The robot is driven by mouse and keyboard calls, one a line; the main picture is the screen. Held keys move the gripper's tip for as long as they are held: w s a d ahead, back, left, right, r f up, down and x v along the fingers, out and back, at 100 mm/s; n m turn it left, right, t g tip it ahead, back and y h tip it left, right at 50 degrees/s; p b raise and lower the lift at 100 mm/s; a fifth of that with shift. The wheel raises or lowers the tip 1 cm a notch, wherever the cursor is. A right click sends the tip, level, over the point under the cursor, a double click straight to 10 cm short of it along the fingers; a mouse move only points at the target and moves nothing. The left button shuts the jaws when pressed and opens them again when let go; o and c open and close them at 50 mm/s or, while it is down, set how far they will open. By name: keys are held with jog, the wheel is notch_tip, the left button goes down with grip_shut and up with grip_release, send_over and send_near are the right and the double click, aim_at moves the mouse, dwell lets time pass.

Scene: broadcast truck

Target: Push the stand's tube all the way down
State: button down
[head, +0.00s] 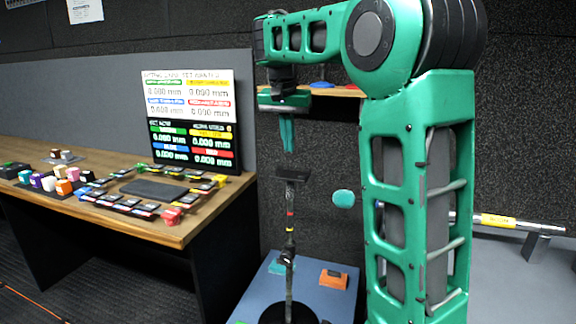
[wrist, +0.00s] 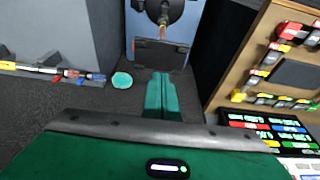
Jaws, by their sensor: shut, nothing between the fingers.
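The stand (head: 290,262) is a thin dark upright tube with red and yellow bands and a flat dark plate (head: 292,176) on top. Its round black base rests on a blue-grey platform (head: 335,300). My gripper (head: 287,148) is green, points down and is shut and empty. In the head view its fingertips are a little above the top plate, with a small gap.
A wooden desk (head: 160,230) at left holds several coloured blocks, flat modules and a screen (head: 190,115) showing 0.000 mm readings. A teal disc (head: 344,198) is right of the stand. Teal and orange blocks (head: 333,279) lie on the platform. A grey bench (head: 500,262) is at right.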

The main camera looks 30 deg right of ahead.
aim_at(291, 173)
jog(key=x, duration=0.4)
jog(key=a+x, duration=0.1)
jog(key=x, duration=0.2)
jog(key=shift+s+f, duration=0.1)
jog(key=shift+s, duration=0.2)
jog(key=shift+d, duration=0.1)
